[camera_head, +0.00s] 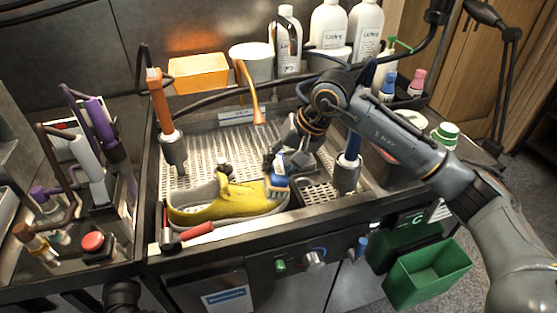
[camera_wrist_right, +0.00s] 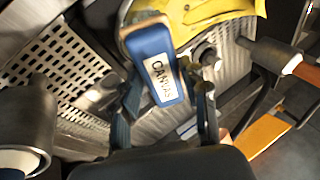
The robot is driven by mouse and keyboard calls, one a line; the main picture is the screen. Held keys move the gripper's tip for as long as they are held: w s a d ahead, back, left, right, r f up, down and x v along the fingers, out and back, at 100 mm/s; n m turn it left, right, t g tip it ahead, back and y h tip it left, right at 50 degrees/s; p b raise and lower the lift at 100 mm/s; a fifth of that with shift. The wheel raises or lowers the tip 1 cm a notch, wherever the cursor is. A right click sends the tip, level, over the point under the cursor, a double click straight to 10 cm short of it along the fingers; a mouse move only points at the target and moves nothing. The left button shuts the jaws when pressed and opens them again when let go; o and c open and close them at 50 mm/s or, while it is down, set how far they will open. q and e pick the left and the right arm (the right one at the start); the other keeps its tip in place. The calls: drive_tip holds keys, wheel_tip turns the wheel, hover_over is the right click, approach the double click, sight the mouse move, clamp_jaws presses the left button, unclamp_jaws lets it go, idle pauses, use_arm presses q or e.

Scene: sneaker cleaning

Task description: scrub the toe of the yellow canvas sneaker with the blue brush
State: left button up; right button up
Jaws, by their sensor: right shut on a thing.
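My right gripper (camera_head: 279,163) is shut on the blue brush (camera_head: 278,183), which bears a white "CANVAS" label in the right wrist view (camera_wrist_right: 152,58). The brush is at the right end of the sneaker; its bristles are mostly hidden, and I cannot tell whether they touch.
A perforated drain plate (camera_head: 205,150) fills the sink. An orange-handled tool (camera_head: 158,100) stands at left, and a grey holder (camera_head: 347,174) stands right of the brush. A red-handled tool (camera_head: 197,231) lies along the front rim. Bottles (camera_head: 328,25) line the back.

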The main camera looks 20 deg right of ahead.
sight(287, 184)
drive_tip(key=shift+s+d+f+b, duration=0.15)
drive_tip(key=shift+s+b, duration=0.2)
drive_tip(key=shift+s, duration=0.6)
drive_tip(key=shift+s+f+b, duration=0.1)
drive_tip(key=shift+s+b, duration=0.25)
drive_tip(key=shift+s, duration=1.1)
drive_tip(key=shift+c, duration=0.8)
drive_tip(key=shift+s, duration=0.25)
clamp_jaws()
wheel_tip(287, 184, up, 6)
drive_tip(key=d+p, duration=0.1)
drive_tip(key=shift+d+p, duration=0.25)
drive_tip(key=shift+p, duration=0.05)
drive_tip(key=shift+r, duration=0.15)
drive_tip(key=shift+d+r+p, duration=0.2)
drive_tip(key=shift+r+p, duration=0.05)
drive_tip(key=shift+r, duration=0.5)
drive_tip(key=shift+d+r+p, duration=0.15)
drive_tip(key=shift+r+p, duration=0.05)
drive_tip(key=shift+r, duration=0.5)
drive_tip(key=shift+w, duration=0.1)
